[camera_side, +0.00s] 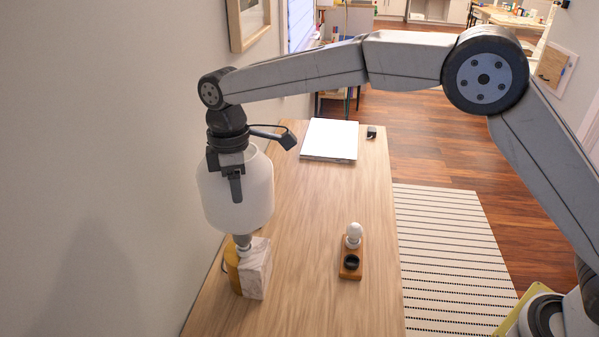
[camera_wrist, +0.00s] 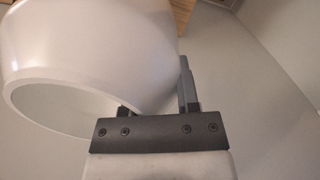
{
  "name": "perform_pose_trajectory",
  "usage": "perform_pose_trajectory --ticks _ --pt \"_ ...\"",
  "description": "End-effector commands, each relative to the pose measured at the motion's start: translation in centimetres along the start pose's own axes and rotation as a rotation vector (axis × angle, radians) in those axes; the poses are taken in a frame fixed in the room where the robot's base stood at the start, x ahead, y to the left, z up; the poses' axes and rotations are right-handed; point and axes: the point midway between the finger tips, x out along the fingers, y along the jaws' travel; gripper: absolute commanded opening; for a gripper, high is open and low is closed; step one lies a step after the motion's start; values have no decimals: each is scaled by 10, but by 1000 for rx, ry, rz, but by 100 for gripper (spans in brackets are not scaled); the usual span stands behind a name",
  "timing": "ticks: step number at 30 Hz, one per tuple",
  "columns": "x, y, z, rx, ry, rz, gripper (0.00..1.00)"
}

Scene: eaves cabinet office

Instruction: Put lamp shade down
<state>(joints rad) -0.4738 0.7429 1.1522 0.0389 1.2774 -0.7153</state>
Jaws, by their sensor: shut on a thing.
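The white lamp shade (camera_side: 240,196) is in the side view, upright at the left of the desk. My gripper (camera_side: 236,186) is shut on its upper rim, with one finger showing outside the shade wall. The shade also fills the upper left of the wrist view (camera_wrist: 95,55), where my gripper (camera_wrist: 160,108) meets its edge. Below the shade stands the lamp base (camera_side: 257,269), a white marble-like block beside a yellow-brown part, with a short metal neck (camera_side: 242,242). The shade's lower edge is at the neck; I cannot tell whether it rests on it.
A wooden holder (camera_side: 350,270) with a white bulb (camera_side: 354,231) and a black ring (camera_side: 351,262) stands right of the lamp. A closed laptop-like slab (camera_side: 330,139) and a small black item (camera_side: 371,132) lie at the back. The wall is close on the left; the desk middle is clear.

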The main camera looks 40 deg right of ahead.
Motion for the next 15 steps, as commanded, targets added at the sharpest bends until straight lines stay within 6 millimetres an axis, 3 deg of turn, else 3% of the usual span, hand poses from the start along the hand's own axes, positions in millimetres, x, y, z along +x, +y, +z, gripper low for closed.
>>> perform_pose_trajectory --ticks 8,15 --pt "8 32 42 7 5 9 0" --pt "22 69 111 11 11 23 0"
